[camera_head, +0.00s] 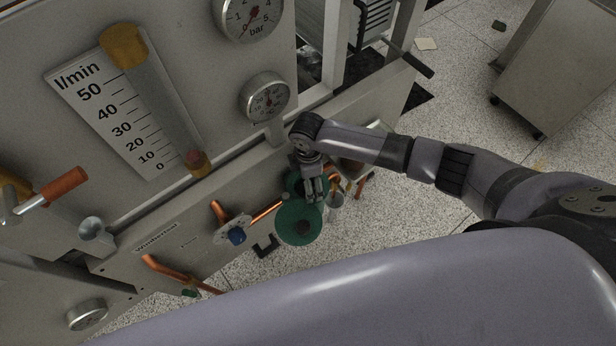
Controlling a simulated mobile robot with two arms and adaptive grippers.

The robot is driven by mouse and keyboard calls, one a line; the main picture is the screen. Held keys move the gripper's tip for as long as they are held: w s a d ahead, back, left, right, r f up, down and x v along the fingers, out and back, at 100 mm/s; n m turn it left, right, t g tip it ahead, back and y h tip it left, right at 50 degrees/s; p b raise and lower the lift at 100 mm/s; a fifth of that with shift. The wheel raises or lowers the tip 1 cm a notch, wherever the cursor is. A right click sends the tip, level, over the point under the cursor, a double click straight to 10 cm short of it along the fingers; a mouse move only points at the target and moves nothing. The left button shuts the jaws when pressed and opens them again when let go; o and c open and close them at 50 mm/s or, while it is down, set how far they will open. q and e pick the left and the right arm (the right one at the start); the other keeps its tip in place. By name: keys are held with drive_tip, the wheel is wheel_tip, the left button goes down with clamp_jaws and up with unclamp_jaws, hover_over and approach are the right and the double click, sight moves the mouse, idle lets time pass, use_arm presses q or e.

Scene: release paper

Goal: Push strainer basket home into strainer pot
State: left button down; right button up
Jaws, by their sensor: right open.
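My right gripper (314,190) hangs from an arm that comes in from the right, and its open fingers point down. Just below the fingertips is a round green part (293,232) with a dark centre, probably the cover of the strainer. Another green body (293,184), which looks like the strainer pot, is partly hidden behind the gripper. A small grey cylinder (336,201) shows right of the fingers; I cannot tell whether it is the basket. Whether the fingers touch any of these is unclear. My left gripper is not in view.
A grey panel carries a flow scale (108,108), a lower gauge (265,97) and a bar gauge (250,14). A dark handle (418,66) sticks out at upper right. Speckled floor (455,110) lies open right of the panel.

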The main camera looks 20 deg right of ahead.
wheel_tip(320, 180, up, 12)
idle(0.4)
drive_tip(key=shift+f, duration=0.1)
idle(0.3)
